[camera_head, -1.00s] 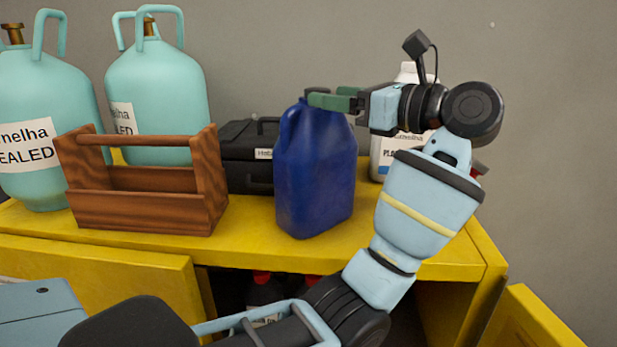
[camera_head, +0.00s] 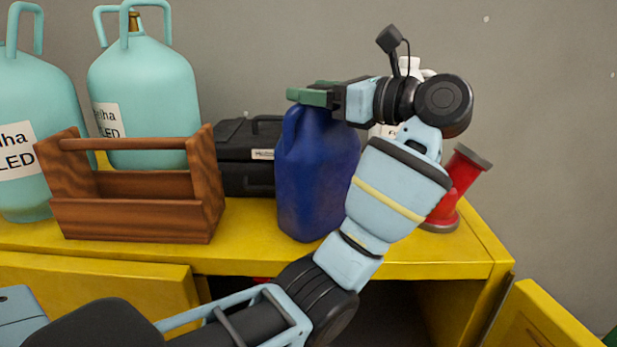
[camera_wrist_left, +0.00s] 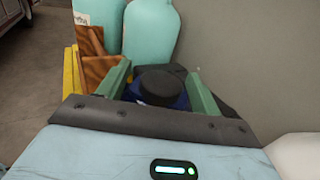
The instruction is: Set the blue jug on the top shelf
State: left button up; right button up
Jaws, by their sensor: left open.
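The blue jug (camera_head: 312,185) stands upright on the yellow cabinet's top surface (camera_head: 400,262), near its front edge. My left gripper (camera_head: 308,95) is at the jug's top, with its green fingers pointing left and hiding part of the neck and cap. In the left wrist view the jug's dark cap (camera_wrist_left: 158,86) lies between the two spread fingers (camera_wrist_left: 158,88), with a little blue body (camera_wrist_left: 140,98) below it. The left gripper is open; whether a finger touches the jug cannot be told. My right gripper is not in view.
A wooden tool carrier (camera_head: 130,220) and two teal tanks (camera_head: 145,90) stand left of the jug. A black case (camera_head: 235,180) is close behind it. A red spool-shaped thing (camera_head: 462,180) and a white bottle (camera_head: 411,68) are right, partly behind my arm.

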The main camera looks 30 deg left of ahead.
pick_arm(q)
jog(key=shift+w+d, duration=0.1)
jog(key=shift+d, duration=0.2)
jog(key=shift+c, duration=1)
grip_shut()
jog(key=shift+a+r, duration=0.1)
jog(key=shift+r, duration=0.1)
